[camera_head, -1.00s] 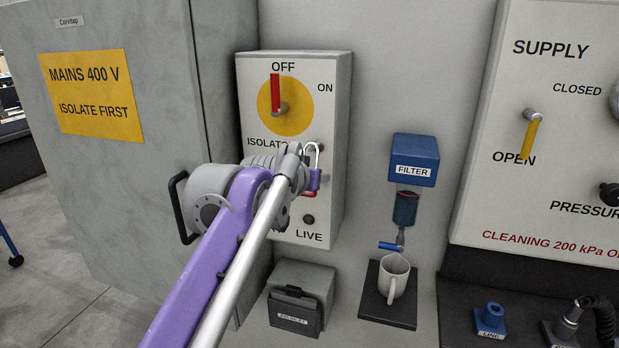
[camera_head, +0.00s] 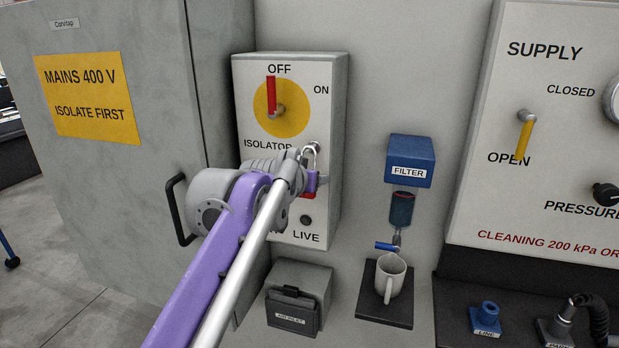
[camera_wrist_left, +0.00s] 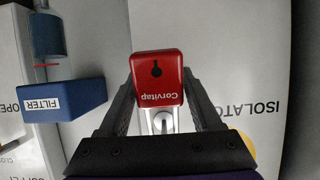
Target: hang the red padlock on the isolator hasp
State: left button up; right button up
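The red padlock (camera_wrist_left: 157,78) is between the two dark fingers of my left gripper (camera_wrist_left: 160,84) in the left wrist view, its keyhole face showing. The fingers press on its sides. In the head view my left gripper (camera_head: 309,182) is at the isolator box (camera_head: 290,75), and a little of the red padlock (camera_head: 309,195) shows. Its silver shackle rises in front of or through the hasp (camera_head: 315,147); I cannot tell which. The wrist hides part of the box. My right gripper is not in view.
The red isolator handle (camera_head: 271,95) points up to OFF. A grey cabinet (camera_head: 110,190) with a black handle (camera_head: 176,210) stands left. The blue filter (camera_head: 410,160) and a mug (camera_head: 391,278) on a black shelf (camera_head: 385,312) are right. An air inlet box (camera_head: 297,290) is below.

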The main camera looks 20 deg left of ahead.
pick_arm(q)
jog(key=o, duration=0.3)
jog(key=v, duration=1)
jog(key=s+f+g+p, duration=0.2)
jog(key=s+f+g, duration=0.2)
jog(key=s+f, duration=0.9)
jog(key=s+f+g+p, duration=0.3)
jog(key=s+f, duration=1)
jog(key=f, duration=0.8)
jog(key=shift+s+f+g+p, duration=0.25)
jog(key=shift+f+g+p, duration=0.1)
jog(key=shift+f+g, duration=0.05)
